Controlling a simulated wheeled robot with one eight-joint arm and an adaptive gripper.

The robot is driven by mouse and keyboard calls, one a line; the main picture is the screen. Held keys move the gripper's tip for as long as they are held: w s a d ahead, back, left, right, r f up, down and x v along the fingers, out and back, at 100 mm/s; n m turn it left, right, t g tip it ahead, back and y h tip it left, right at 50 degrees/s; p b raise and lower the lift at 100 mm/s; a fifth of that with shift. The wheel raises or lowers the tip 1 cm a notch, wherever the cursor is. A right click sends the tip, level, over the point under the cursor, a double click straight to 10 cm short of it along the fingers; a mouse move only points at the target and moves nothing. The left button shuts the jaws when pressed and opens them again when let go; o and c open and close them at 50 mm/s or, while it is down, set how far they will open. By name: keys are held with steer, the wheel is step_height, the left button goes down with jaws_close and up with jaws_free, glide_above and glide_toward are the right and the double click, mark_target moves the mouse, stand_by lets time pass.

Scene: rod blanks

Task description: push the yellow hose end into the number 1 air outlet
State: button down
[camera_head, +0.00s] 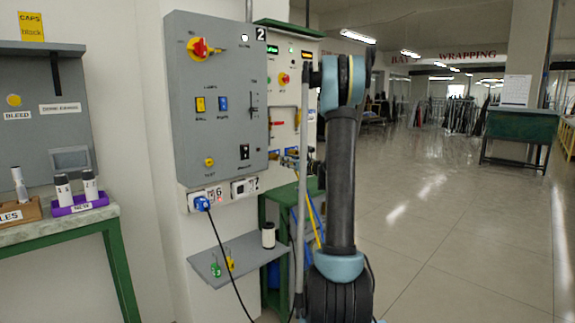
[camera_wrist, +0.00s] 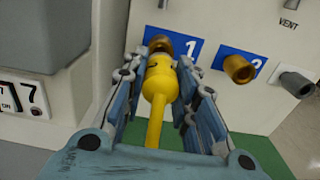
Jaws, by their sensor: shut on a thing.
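In the wrist view, my gripper (camera_wrist: 161,63) is shut on the yellow hose end (camera_wrist: 160,82), with a finger on each side. The yellow hose runs back from it toward the camera. The brass number 1 air outlet (camera_wrist: 160,43) is straight beyond the tip, beside a blue plate marked 1 (camera_wrist: 195,48). The tip and outlet overlap in this view; I cannot tell whether they only touch or one is inside the other. In the head view my arm hides most of this spot; part of the yellow hose (camera_head: 312,218) hangs beside it.
The number 2 brass outlet (camera_wrist: 238,68) sticks out just right of my gripper, and a grey vent outlet (camera_wrist: 296,83) is farther right. A grey switch box (camera_head: 215,95) and small shelf (camera_head: 240,258) are left of my arm. Open floor (camera_head: 450,220) lies right.

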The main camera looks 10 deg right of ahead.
steer(key=shift+x, duration=1.6)
steer(key=c, duration=1.2)
jaws_free()
steer(key=v, duration=1.2)
steer(key=shift+a+f, duration=0.1)
